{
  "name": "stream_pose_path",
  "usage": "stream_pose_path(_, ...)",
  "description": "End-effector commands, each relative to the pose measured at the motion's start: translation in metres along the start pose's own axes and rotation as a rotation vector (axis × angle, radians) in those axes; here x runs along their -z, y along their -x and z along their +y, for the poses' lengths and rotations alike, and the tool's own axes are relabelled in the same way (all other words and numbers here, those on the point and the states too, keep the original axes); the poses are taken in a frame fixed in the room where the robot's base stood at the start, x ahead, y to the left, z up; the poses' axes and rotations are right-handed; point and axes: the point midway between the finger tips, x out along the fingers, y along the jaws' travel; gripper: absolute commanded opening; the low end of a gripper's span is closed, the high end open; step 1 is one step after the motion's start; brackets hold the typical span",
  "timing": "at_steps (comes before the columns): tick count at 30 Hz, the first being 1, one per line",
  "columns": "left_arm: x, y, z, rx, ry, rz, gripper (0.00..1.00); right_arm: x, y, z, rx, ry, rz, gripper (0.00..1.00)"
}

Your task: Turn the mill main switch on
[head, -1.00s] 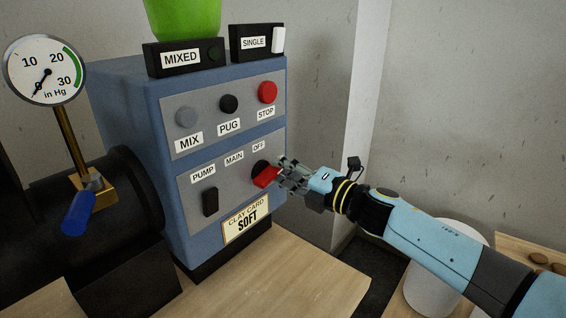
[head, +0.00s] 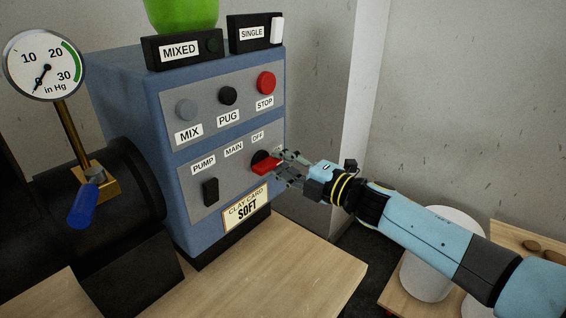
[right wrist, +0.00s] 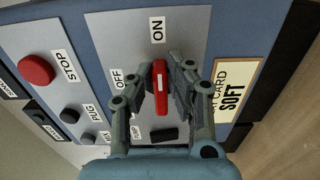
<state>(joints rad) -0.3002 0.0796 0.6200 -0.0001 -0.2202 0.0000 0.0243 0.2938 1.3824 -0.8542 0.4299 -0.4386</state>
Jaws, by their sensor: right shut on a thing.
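The main switch is a red handle (head: 265,166) on a dark round base, at the lower right of the grey panel on the blue mill cabinet. In the right wrist view the red handle (right wrist: 161,105) stands upright between the two fingers, with its white-marked end in line with the ON label (right wrist: 157,30). The OFF label (right wrist: 118,78) is left of it. My right gripper (right wrist: 167,85) is shut on the handle; in the head view the gripper (head: 279,166) reaches it from the right. My left gripper is not in view.
A PUMP switch (head: 210,192) sits left of the handle, and a clay card (head: 246,207) below it. MIX, PUG and red STOP (head: 266,83) buttons are above. A gauge (head: 44,66) with a blue-handled valve (head: 83,206) stands left. The wooden tabletop (head: 290,272) in front is clear.

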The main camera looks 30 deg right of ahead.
Motion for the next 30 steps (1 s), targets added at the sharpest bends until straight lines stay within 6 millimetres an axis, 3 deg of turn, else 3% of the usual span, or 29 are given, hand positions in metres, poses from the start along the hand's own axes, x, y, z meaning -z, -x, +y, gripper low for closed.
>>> stream_pose_path(1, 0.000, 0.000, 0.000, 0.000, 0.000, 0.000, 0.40, 0.000, 0.001, -0.001, 0.002, -0.003, -0.001, 0.00)
stream_pose_path(2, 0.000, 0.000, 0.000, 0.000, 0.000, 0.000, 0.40, 0.000, 0.001, -0.001, 0.003, -0.003, -0.001, 0.19)
stream_pose_path(7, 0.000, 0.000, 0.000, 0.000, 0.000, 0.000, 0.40, 0.000, 0.001, -0.001, 0.002, -0.002, -0.001, 0.38)
stream_pose_path(17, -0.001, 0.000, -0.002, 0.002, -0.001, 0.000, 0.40, 0.000, 0.006, -0.001, 0.002, 0.001, 0.000, 0.38)
stream_pose_path(30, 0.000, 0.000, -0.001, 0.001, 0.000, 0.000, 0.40, 0.000, 0.095, -0.002, 0.006, -0.001, 0.001, 0.38)
